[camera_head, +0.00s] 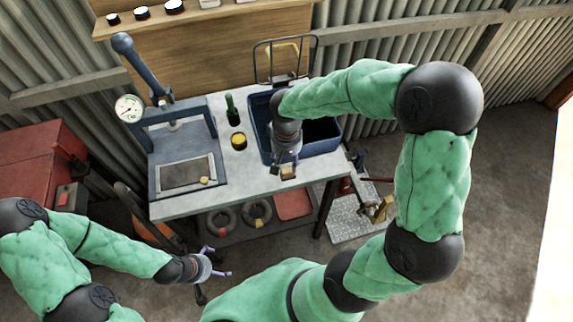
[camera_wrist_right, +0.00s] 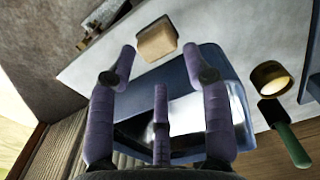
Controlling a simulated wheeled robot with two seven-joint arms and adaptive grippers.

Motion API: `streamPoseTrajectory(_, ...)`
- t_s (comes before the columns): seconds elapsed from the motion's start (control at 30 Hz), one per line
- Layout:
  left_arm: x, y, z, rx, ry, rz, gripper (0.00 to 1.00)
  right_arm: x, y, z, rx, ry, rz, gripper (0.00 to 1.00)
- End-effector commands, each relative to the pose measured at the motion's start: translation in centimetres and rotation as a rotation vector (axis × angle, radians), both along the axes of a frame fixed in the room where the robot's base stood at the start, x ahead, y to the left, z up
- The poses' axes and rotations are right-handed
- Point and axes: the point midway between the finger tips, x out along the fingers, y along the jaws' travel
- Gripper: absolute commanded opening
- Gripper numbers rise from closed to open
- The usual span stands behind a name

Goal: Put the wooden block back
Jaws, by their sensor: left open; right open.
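The wooden block (camera_head: 288,174) is a small tan block on the white-topped table (camera_head: 240,183), near its front edge and in front of the blue bin (camera_head: 331,150). It also shows in the right wrist view (camera_wrist_right: 157,41), just beyond my open fingertips. My right gripper (camera_head: 285,163) is open and points down over the bin's front edge and the block; its fingers (camera_wrist_right: 159,62) spread to either side with the block between and past their tips. Nothing is held. My left gripper (camera_head: 220,264) is open and empty, low in front of the table.
A press with a dial gauge (camera_head: 128,108) stands on the table's left, a small tan piece (camera_head: 205,181) on its base. The table front between press and block is clear.

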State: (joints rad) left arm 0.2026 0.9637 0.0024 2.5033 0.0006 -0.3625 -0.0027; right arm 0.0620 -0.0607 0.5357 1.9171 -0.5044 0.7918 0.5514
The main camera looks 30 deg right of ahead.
Motion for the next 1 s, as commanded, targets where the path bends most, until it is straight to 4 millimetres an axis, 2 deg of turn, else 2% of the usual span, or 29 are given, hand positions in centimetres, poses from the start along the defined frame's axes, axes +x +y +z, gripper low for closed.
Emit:
streamPoseTrajectory(0.03,0.0,0.0,0.6,0.0,0.0,0.0,1.0,0.0,0.0,1.3,0.0,-0.002,0.001,0.5)
streamPoseTrajectory(0.1,0.0,0.0,0.9,0.0,0.0,0.0,1.0,0.0,0.0,2.5,0.0,-0.002,-0.001,0.5)
streamPoseTrajectory(0.33,0.0,0.0,1.5,0.0,0.0,0.0,1.0,0.0,0.1,5.0,0.0,0.001,0.001,0.5)
streamPoseTrajectory(1.0,0.0,0.0,1.6,0.0,0.0,0.0,1.0,0.0,0.0,5.5,0.0,0.002,0.0,0.5)
